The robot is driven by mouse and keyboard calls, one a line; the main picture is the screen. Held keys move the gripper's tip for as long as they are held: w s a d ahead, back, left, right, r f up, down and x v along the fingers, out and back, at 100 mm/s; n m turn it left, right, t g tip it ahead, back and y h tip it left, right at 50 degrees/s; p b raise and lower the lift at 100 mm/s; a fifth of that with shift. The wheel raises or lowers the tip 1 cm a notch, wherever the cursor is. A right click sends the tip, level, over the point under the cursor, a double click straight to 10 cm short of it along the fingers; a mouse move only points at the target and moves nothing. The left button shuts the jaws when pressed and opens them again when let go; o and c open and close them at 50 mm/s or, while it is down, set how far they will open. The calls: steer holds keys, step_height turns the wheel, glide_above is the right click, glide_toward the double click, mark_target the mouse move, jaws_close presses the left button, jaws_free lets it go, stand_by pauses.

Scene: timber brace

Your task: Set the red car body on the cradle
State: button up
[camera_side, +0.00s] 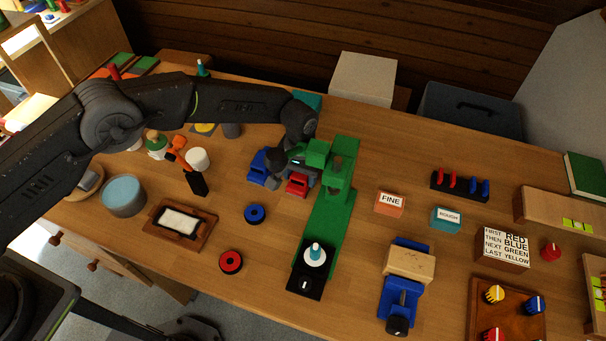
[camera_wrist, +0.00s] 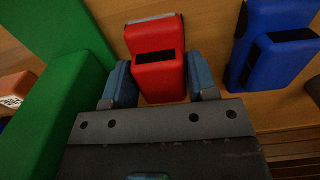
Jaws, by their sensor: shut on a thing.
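The red car body (camera_wrist: 158,75) is between the two blue-grey fingers of my gripper (camera_wrist: 160,88) in the wrist view. It is a red block with a dark recess in its near part and a pale strip at its far end. My gripper is shut on it. In the side view the red car body (camera_side: 298,184) shows just below my gripper (camera_side: 292,170), close to the green stand; I cannot tell if it touches the table. I cannot make out for certain which thing is the cradle.
A blue body (camera_side: 260,168) stands close on the left in the side view. The tall green stand (camera_side: 334,205) is close on the right. A blue ring (camera_side: 254,214) and a red ring (camera_side: 231,262) lie nearer. A blue vise (camera_side: 400,298) holds a wooden block (camera_side: 409,264).

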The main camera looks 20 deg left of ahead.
steer(key=c, duration=0.3)
